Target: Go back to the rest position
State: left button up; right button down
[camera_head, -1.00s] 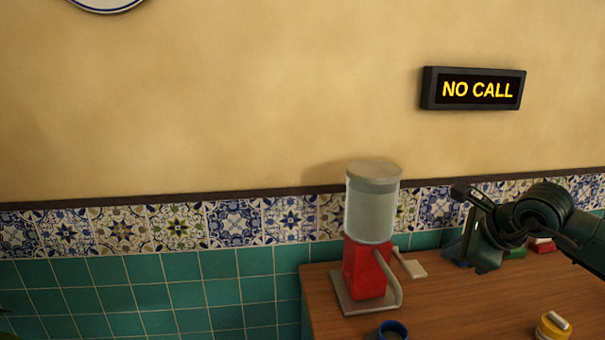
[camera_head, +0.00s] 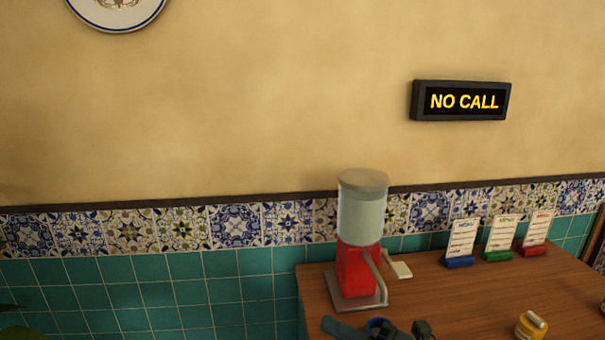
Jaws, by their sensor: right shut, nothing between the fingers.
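A dark knob-like part, which seems to be mine, shows just right of the cup. I cannot tell whether the gripper touches the cup. My left gripper is out of view.
The wooden counter (camera_head: 465,290) holds a red dispenser with a clear top (camera_head: 360,265), a yellow jar (camera_head: 530,325), and three card holders: blue (camera_head: 460,260), green (camera_head: 498,254) and red (camera_head: 534,248). A "NO CALL" sign (camera_head: 461,101) and a plate (camera_head: 115,12) hang on the wall.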

jog(key=s+d+f+m+h+p, duration=0.1)
jog(key=s+d+f+m+h, duration=0.2)
jog(key=f+m, duration=0.4)
jog(key=s+d+f+m+h+p, duration=0.1)
jog(key=s+d+f+m+h, duration=0.2)
jog(key=m, duration=0.9)
jog(key=s+d+f+m+h, duration=0.3)
jog(key=s+f+m+h, duration=0.4)
jog(key=s+f+m, duration=0.2)
notch_tip(320, 180, down, 2)
jog(key=shift+s+f+m+h+p, duration=0.15)
jog(key=shift+f+m+h+p, duration=0.2)
jog(key=shift+m, duration=0.35)
jog(key=shift+r, duration=0.1)
